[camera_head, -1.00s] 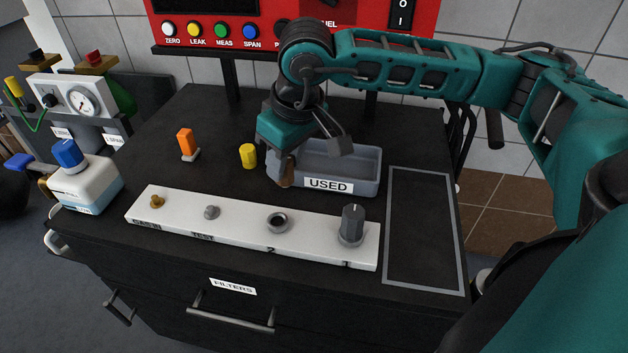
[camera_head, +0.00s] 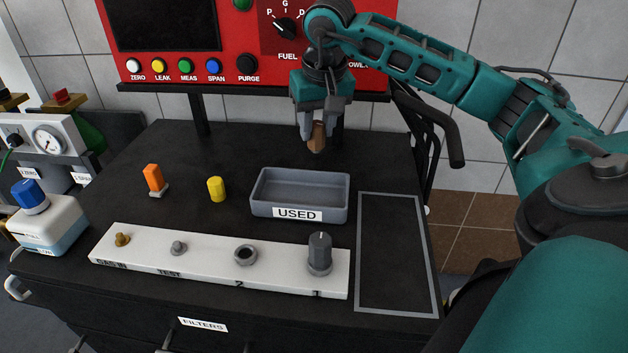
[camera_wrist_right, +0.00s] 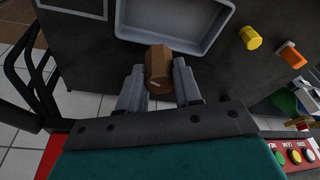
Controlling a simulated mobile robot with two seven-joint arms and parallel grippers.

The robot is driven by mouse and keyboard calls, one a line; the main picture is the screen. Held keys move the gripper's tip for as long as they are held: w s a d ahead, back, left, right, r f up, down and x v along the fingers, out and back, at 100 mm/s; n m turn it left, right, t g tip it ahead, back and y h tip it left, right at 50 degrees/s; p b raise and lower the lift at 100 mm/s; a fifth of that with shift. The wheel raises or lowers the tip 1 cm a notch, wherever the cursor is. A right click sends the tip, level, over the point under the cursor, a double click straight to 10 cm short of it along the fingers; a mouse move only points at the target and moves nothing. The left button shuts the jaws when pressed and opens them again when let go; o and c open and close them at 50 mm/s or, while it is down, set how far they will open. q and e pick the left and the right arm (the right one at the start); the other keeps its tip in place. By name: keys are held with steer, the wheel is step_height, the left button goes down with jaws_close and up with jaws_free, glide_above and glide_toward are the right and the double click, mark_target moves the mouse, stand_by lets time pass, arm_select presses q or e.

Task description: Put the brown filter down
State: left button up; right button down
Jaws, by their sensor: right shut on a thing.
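My right gripper (camera_head: 320,132) is shut on the brown filter (camera_head: 317,138) and holds it up in the air, behind and above the grey tray labelled USED (camera_head: 259,205). In the right wrist view the brown filter (camera_wrist_right: 158,68) sits between the two fingers of my right gripper (camera_wrist_right: 160,82). The tray (camera_wrist_right: 214,42) lies just beyond it there and looks empty. My left gripper is not in view.
A white manifold (camera_head: 205,268) with a dark grey filter (camera_head: 319,255) stands in front of the tray. A yellow cylinder (camera_head: 216,189) and an orange piece (camera_head: 154,180) stand left of it. A grey-outlined area (camera_head: 396,255) on the right is bare. A red panel (camera_head: 245,20) stands behind.

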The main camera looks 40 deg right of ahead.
step_height(320, 180, down, 12)
steer(key=shift+f+b, duration=0.15)
steer(key=shift+b, duration=0.55)
steer(key=shift+f, duration=0.2)
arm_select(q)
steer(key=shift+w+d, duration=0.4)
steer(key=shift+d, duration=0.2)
arm_select(e)
steer(key=shift+f, duration=0.15)
steer(key=c, duration=0.8)
jaws_free()
